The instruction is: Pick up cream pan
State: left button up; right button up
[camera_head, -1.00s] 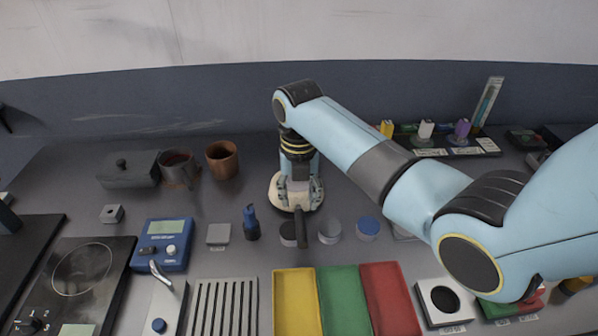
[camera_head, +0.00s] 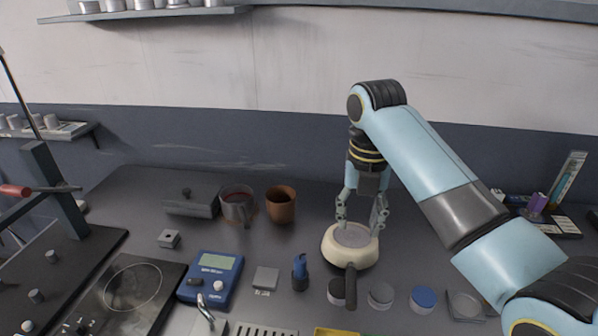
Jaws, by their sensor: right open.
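The cream pan (camera_head: 333,253) is a round pan with a cream rim, a grey inside and a dark handle pointing towards the front. It sits on the dark worktop, right of the middle in the head view. My right gripper (camera_head: 361,222) is open and points down above the pan. Its two fingers are spread over the far part of the pan, and nothing is between them. Whether the fingertips touch the pan is hard to tell. My left gripper is not in view.
A blue device (camera_head: 212,277), a small blue-topped bottle (camera_head: 300,272) and several round discs lie in front. A hotplate (camera_head: 128,290) is at the left.

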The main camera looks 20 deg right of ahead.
aim_at(351, 261)
jog(key=k, duration=1.5)
